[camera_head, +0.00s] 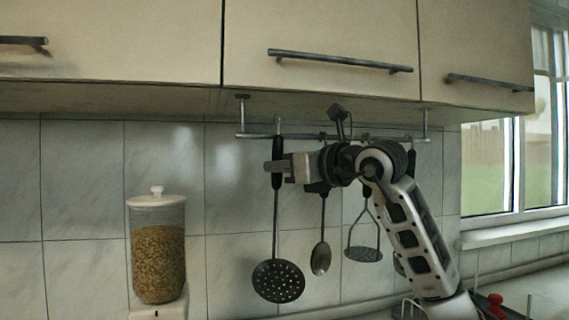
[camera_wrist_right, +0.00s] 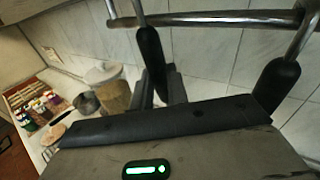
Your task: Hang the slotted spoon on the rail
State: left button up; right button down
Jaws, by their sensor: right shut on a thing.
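The slotted spoon, black with a round perforated bowl (camera_head: 278,281), hangs upright near the left end of the metal rail (camera_head: 256,136). My right gripper (camera_head: 277,167) is shut on its black handle, just below the rail. In the right wrist view the handle (camera_wrist_right: 152,50) stands between the fingers of my right gripper (camera_wrist_right: 160,88). The spoon's metal hook rises to the height of the rail (camera_wrist_right: 220,18) and crosses it in the picture. I cannot tell whether the hook rests on the rail. My left gripper is not in view.
A solid spoon (camera_head: 320,258) and a masher (camera_head: 363,252) hang to the right, behind my right arm. Cabinets (camera_head: 320,45) are close above the rail. A grain jar (camera_head: 158,250) stands left. Spice jars (camera_wrist_right: 38,110) show in the wrist view.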

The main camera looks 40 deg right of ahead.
jog(key=shift+w+d, duration=0.25)
jog(key=shift+w, duration=0.25)
jog(key=shift+w+d+r+p, duration=0.1)
jog(key=shift+w+d+p, duration=0.05)
jog(key=shift+p, duration=0.2)
jog(key=shift+f+b, duration=0.35)
jog(key=shift+b, duration=0.1)
jog(key=shift+w+f+b, duration=0.1)
jog(key=shift+f+b, duration=0.35)
jog(key=shift+f, duration=0.1)
jog(key=shift+d+f, duration=0.1)
jog(key=shift+f, duration=0.1)
jog(key=shift+f+b, duration=0.1)
jog(key=shift+b, duration=0.2)
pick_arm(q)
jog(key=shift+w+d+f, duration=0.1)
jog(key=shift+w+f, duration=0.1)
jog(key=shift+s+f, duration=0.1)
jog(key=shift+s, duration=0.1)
